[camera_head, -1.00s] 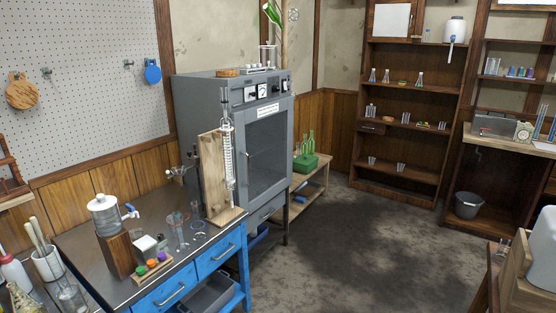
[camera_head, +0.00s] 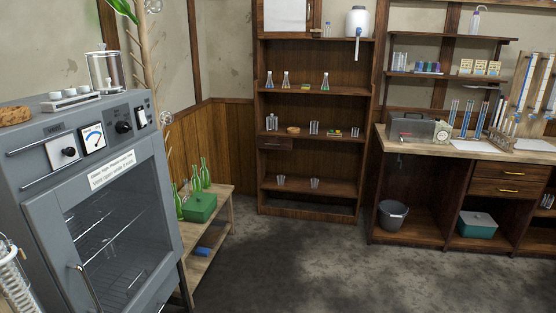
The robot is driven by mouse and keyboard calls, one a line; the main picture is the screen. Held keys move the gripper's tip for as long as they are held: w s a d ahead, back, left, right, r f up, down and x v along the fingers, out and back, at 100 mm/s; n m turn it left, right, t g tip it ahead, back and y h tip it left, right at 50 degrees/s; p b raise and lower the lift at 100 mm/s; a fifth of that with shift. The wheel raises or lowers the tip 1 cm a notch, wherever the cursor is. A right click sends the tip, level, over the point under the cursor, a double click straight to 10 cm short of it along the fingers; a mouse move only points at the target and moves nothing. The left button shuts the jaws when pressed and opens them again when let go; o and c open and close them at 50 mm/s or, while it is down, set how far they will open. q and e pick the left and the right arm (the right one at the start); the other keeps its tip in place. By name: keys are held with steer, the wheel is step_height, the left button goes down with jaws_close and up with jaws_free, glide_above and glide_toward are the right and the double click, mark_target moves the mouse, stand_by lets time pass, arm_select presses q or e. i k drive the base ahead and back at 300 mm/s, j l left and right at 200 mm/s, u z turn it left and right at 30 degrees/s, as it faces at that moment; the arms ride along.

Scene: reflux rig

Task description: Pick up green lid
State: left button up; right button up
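A green box (camera_head: 200,207) with a flat green top stands on the low wooden shelf at the left, beside the grey oven; I cannot tell whether its top is a separate lid. A teal box (camera_head: 478,225) with a lighter green top sits on the floor level under the wooden bench at the right. I cannot tell which of these, if either, is the green lid. Neither of my grippers is in view.
The grey oven (camera_head: 95,190) fills the left foreground. Green bottles (camera_head: 204,173) stand behind the green box. A tall bookcase (camera_head: 315,150) stands at the back. A grey bucket (camera_head: 393,214) is under the bench (camera_head: 470,149). The middle floor is clear.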

mark_target(199, 202)
steer(key=i+z, duration=0.25)
steer(key=i, duration=1.65)
steer(key=i+l+u, duration=0.15)
steer(key=i+u, duration=0.3)
steer(key=i+l+u, duration=0.45)
steer(key=i, duration=0.2)
steer(key=i+l+u, duration=0.9)
steer(key=l, duration=0.25)
steer(key=k+j, duration=0.05)
steer(key=k, duration=0.05)
